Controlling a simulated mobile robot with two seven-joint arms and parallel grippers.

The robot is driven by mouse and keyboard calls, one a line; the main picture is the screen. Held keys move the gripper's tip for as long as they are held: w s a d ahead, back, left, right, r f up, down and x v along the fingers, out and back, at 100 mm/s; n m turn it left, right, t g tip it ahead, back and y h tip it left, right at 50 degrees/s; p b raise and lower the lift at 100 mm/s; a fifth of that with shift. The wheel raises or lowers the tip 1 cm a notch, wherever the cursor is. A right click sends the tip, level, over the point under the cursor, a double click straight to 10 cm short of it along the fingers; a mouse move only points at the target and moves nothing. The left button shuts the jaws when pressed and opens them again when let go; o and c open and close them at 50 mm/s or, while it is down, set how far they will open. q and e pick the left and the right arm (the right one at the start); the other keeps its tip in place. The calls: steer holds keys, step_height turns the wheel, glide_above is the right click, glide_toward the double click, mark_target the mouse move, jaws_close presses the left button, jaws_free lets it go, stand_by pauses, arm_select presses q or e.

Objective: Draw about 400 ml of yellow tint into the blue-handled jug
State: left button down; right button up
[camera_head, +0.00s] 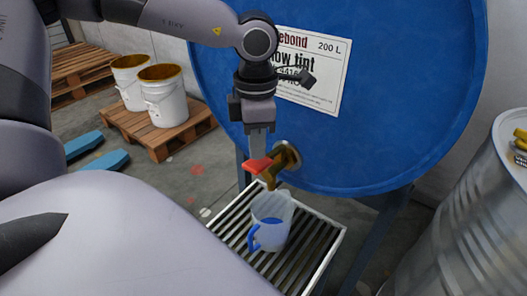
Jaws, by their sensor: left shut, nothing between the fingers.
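The blue drum (400,95) lies on its side in a stand, with a label (312,68) that partly reads "tint" and "200 L". A brass tap (286,158) with a red lever (258,165) sticks out low on its face. The translucent jug (272,209) with its blue handle (253,238) stands upright below the tap on a slatted grate (305,258). I see no yellow in the jug and no clear stream from the spout. My left gripper (259,153) points down, shut and empty, with its tips at the red lever; touching or just above, I cannot tell. My right gripper is out of view.
A steel drum (465,215) with yellow items on top stands at the right. Two white buckets (165,100) stand on a wooden pallet (190,130) at the back left. Blue forks (105,163) lie low at the left. The floor between pallet and grate is mostly clear.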

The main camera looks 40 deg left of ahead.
mark_target(257, 162)
arm_select(q)
steer(key=shift+f, duration=0.1)
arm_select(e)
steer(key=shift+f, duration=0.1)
arm_select(q)
steer(key=shift+f+b, duration=0.65)
steer(key=shift+b, duration=0.15)
steer(key=shift+f+b, duration=1)
steer(key=shift+b, duration=0.05)
steer(key=shift+f+b, duration=0.45)
steer(key=shift+r, duration=0.15)
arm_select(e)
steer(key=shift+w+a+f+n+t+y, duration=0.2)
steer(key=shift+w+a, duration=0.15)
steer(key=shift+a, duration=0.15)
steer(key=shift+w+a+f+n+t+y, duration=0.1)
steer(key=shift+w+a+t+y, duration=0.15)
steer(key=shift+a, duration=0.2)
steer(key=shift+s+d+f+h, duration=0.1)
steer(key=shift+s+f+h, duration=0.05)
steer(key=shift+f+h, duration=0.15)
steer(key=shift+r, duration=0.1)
